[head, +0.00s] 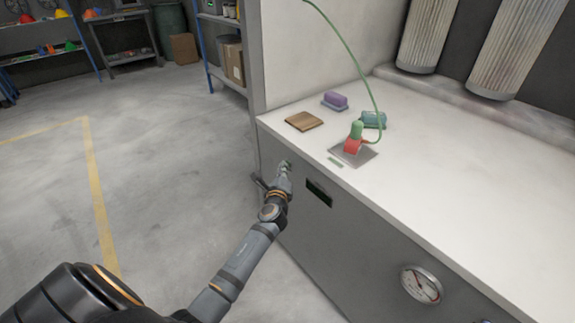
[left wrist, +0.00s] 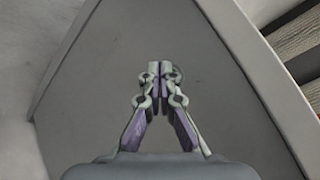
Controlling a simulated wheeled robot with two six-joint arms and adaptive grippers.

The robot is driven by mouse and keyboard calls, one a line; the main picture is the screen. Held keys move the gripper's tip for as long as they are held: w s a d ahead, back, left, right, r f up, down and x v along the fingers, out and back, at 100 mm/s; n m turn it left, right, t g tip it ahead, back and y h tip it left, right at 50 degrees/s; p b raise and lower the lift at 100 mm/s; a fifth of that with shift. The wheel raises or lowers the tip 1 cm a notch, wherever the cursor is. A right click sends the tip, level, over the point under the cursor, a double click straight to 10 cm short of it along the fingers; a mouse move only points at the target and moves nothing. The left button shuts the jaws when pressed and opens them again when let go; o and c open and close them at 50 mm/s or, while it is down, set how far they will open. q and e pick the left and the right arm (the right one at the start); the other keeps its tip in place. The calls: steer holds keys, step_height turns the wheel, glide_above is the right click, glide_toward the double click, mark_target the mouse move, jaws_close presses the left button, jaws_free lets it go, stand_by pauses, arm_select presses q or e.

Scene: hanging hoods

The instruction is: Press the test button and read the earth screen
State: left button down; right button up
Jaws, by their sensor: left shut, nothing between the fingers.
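My left gripper (head: 285,174) is shut and empty, at the front panel of the white-topped bench, left of the screen. In the left wrist view, its closed fingertips (left wrist: 160,70) point at the grey panel. A small round shape (left wrist: 178,74), perhaps the test button, shows partly behind the fingertips; most of it is hidden. I cannot tell whether the fingers touch it. The earth screen (head: 319,193) is a dark rectangle on the panel; no reading can be made out. My right gripper is not in view.
On the bench top (head: 430,180) are a red and green clamp (head: 354,143) with a green cable, a wooden block (head: 304,121), a purple block (head: 334,100) and a teal block (head: 373,119). A round gauge (head: 421,285) sits lower on the panel. The floor at left is clear.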

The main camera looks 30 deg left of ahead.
arm_select(q)
steer(key=shift+w+d, duration=0.1)
steer(key=shift+w, duration=0.05)
stand_by(0.4)
steer(key=shift+s+a, duration=0.35)
steer(key=shift+s, duration=0.4)
steer(key=s, duration=0.1)
steer(key=s+a, duration=0.1)
steer(key=s, duration=0.1)
steer(key=s+a+p, duration=0.1)
steer(key=shift+s, duration=0.35)
stand_by(0.5)
